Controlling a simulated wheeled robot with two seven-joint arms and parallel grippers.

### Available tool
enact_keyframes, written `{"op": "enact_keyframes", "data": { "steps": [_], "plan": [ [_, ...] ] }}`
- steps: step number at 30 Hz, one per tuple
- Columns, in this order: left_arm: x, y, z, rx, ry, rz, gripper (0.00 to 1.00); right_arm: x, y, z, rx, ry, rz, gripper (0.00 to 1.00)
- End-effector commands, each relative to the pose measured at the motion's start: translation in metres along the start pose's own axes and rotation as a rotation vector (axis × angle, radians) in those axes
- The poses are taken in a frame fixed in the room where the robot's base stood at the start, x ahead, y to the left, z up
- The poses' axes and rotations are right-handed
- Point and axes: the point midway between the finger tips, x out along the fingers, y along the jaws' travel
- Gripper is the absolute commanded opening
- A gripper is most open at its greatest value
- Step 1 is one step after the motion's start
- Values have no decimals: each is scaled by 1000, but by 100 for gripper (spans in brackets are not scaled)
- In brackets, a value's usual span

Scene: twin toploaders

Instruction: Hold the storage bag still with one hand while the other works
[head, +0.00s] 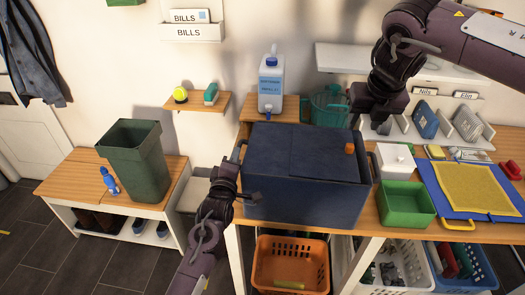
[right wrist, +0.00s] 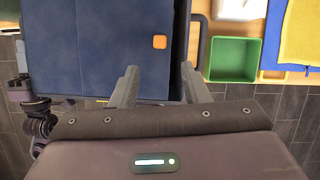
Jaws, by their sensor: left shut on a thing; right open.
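The storage bag (head: 300,195) is a dark blue box-shaped bag on the wooden bench, with its lid panels lying closed. An orange tab (head: 349,148) sits near the right side of its top; the tab also shows in the right wrist view (right wrist: 160,41). My left gripper (head: 237,160) is at the bag's left side, shut on what looks like its dark left handle; the fingertips are partly hidden. My right gripper (head: 382,127) is above and behind the bag's right side. In the right wrist view (right wrist: 158,72) its fingers are apart and empty, with the tab between and beyond them.
A green tray (head: 405,204), a white box (head: 396,160) and a blue mat with a yellow cloth (head: 468,188) lie right of the bag. A white jug (head: 271,85) stands behind. An orange basket (head: 290,264) is below. A green bin (head: 137,160) stands left.

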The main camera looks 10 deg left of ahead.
Motion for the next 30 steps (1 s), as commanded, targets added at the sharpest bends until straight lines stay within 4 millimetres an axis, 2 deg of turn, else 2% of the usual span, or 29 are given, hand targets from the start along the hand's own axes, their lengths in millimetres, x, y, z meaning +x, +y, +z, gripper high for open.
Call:
{"op": "enact_keyframes", "data": {
  "steps": [4, 8, 11, 21, 25, 30],
  "plan": [
    [0, -1, 0, -1, 0, -3, 0, -13, 6, -2, 91, -27, -34, 42],
    [0, -1, 0, -1, 0, -3, 0, -10, 6, -2, 120, -33, -46, 42],
    [0, -1, 0, -1, 0, -3, 0, 3, 5, -2, 121, -31, -46, 42],
    [0, -1, 0, -2, 0, -4, 0, 70, 2, 0, 119, -31, -46, 42],
    [0, -1, 0, -2, 0, -4, 0, 89, 1, 1, 119, -31, -46, 42],
    [0, -2, 0, -2, 0, -4, 0, 102, 0, 1, 118, -33, -45, 42]
  ]
}}
